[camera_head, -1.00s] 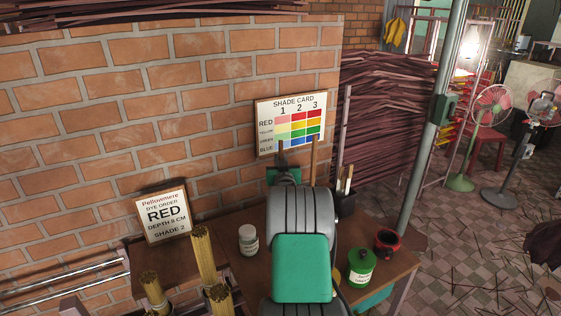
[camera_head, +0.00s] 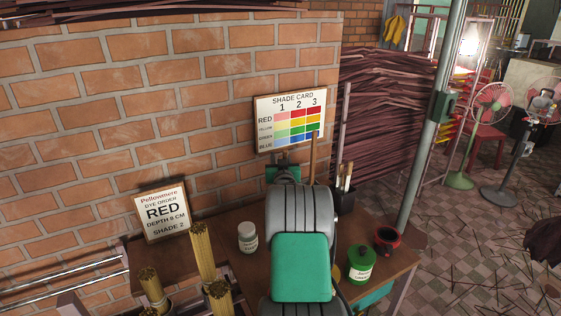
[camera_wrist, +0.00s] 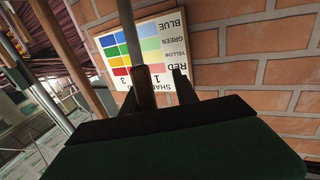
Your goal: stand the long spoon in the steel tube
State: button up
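My gripper, with its dark green palm (camera_wrist: 180,150), is seen from behind in the wrist view, which is upside down. Its two dark fingers (camera_wrist: 157,95) stand apart. A slim grey-brown rod (camera_wrist: 139,50) runs between them, close to the left finger, with a gap to the right one. I cannot tell whether it is the long spoon's handle or the steel tube. A wooden stick (camera_head: 314,160) stands right of my gripper, and a brown pole shows in the wrist view (camera_wrist: 65,50). No spoon bowl is visible.
The wooden bench (camera_head: 355,222) holds a white jar (camera_head: 248,237), a green tin (camera_head: 361,265), a red-black pot (camera_head: 387,241) and a dark cup of brushes (camera_head: 344,200). Incense bundles (camera_head: 203,250) stand left. A brick wall (camera_head: 150,120) with the shade card (camera_head: 290,120) is behind.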

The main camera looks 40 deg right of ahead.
jog(key=r+b+v, duration=0.1)
jog(key=b+v, duration=0.1)
jog(key=v, duration=1)
jog(key=w+a+f+n+g+y, duration=0.1)
jog(key=a+n+y, duration=0.15)
jog(key=a, duration=0.65)
jog(key=w+a+n+g+y, duration=0.1)
jog(key=a+y, duration=0.2)
jog(key=a, duration=0.5)
jog(key=w+a+f+n+g+y, duration=0.1)
jog(key=w+a+n+y, duration=0.15)
jog(key=a, duration=0.65)
jog(key=s+a+f+n+g+y, duration=0.1)
jog(key=s+a+f+g, duration=0.1)
jog(key=s+a, duration=0.7)
jog(key=s+a+f+n+g+y, duration=0.1)
jog(key=s+a+f+g+y, duration=0.1)
jog(key=s+a+g, duration=0.3)
jog(key=s+a, duration=0.4)
jog(key=s, duration=0.3)
jog(key=shift+s+f+y, duration=0.15)
jog(key=shift+f+y, duration=0.05)
jog(key=shift+y, duration=0.1)
